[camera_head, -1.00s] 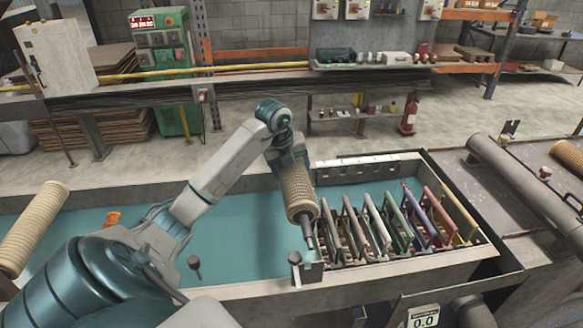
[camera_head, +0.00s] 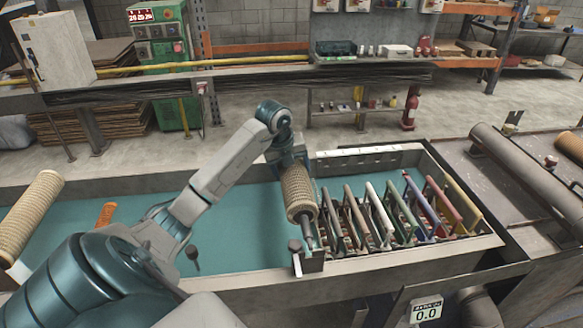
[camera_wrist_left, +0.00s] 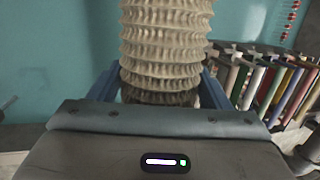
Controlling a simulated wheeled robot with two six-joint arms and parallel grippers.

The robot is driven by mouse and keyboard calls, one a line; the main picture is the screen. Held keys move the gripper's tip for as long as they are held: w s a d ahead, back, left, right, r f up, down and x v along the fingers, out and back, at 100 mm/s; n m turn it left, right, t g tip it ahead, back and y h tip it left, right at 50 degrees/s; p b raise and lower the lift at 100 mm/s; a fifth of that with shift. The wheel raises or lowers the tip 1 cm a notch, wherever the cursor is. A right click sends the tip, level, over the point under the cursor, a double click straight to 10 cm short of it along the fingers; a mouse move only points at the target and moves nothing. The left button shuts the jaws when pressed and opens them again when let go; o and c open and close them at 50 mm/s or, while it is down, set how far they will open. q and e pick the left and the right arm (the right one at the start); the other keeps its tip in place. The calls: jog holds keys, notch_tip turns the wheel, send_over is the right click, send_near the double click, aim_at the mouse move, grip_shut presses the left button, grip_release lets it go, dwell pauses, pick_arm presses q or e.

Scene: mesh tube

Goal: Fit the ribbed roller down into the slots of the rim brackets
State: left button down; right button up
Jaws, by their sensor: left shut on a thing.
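The ribbed roller (camera_head: 298,190) is beige with a dark shaft at its near end. My left gripper (camera_head: 287,160) is shut on it and holds it tilted over the teal tank, near end lower. The left wrist view shows the ribbed body (camera_wrist_left: 165,45) between the blue fingers. The shaft's near tip is just above or beside the rim bracket (camera_head: 309,262) on the near rim; I cannot tell whether it touches the slot. A far bracket is not clearly visible behind my arm. My right gripper is not in view.
A rack of several coloured rollers (camera_head: 385,215) stands close to the right of the held roller. Another ribbed roller (camera_head: 30,215) lies at the left, near an orange piece (camera_head: 106,213). The teal tank floor (camera_head: 235,225) left of the roller is mostly clear.

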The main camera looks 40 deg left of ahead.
pick_arm(q)
jog(key=shift+f+b, duration=0.45)
jog(key=shift+f, duration=0.2)
jog(key=shift+f+b, duration=0.7)
jog(key=shift+f, duration=0.25)
jog(key=shift+f+b, duration=0.65)
jog(key=shift+f, duration=0.25)
jog(key=shift+c, duration=0.3)
grip_release()
jog(key=shift+f, duration=0.1)
